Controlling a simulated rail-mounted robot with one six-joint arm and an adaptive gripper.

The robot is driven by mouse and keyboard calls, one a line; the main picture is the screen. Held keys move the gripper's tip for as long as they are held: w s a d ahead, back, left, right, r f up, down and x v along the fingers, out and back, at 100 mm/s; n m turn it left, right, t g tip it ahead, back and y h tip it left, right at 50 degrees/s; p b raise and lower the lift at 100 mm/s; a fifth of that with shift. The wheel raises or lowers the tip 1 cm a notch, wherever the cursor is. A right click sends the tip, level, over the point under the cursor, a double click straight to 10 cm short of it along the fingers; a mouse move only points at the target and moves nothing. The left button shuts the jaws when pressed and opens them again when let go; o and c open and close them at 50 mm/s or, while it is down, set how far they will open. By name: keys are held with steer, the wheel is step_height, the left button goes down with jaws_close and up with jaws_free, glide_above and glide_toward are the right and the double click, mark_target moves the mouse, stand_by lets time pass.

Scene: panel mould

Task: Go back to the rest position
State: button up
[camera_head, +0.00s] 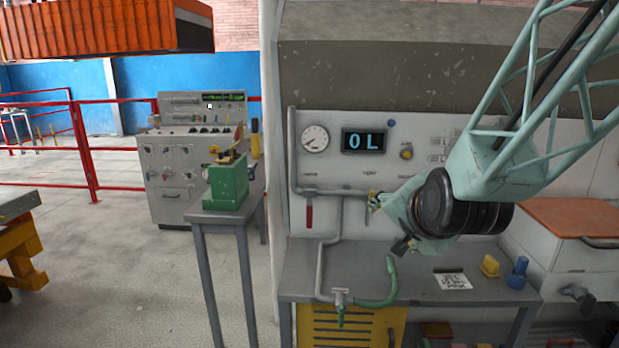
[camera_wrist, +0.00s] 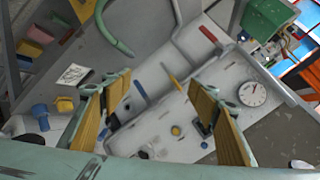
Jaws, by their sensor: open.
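My gripper (camera_head: 387,222) is in front of the grey panel (camera_head: 350,215), above the workbench (camera_head: 415,285). In the wrist view its two fingers (camera_wrist: 158,115) are spread wide apart, with their yellow-brown pads facing each other. I see only the panel and its pipes between them, and nothing is held. From the head view I cannot tell how far the fingertips are from the panel.
A green hose (camera_head: 384,292), a yellow block (camera_head: 490,265) and a blue piece (camera_head: 518,272) are on the bench. A green machine (camera_head: 227,184) stands left.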

steer(key=s+r+n+g, duration=0.2)
steer(key=s+n, duration=0.3)
steer(key=s, duration=1.5)
steer(key=s+d+r+n+g, duration=0.1)
steer(key=s+n+g, duration=0.3)
steer(key=s, duration=1.6)
steer(key=shift+s+d+r+n+g, duration=0.15)
steer(key=shift+d+r+n+g, duration=0.2)
steer(key=shift+r+g, duration=0.3)
steer(key=shift+a, duration=0.1)
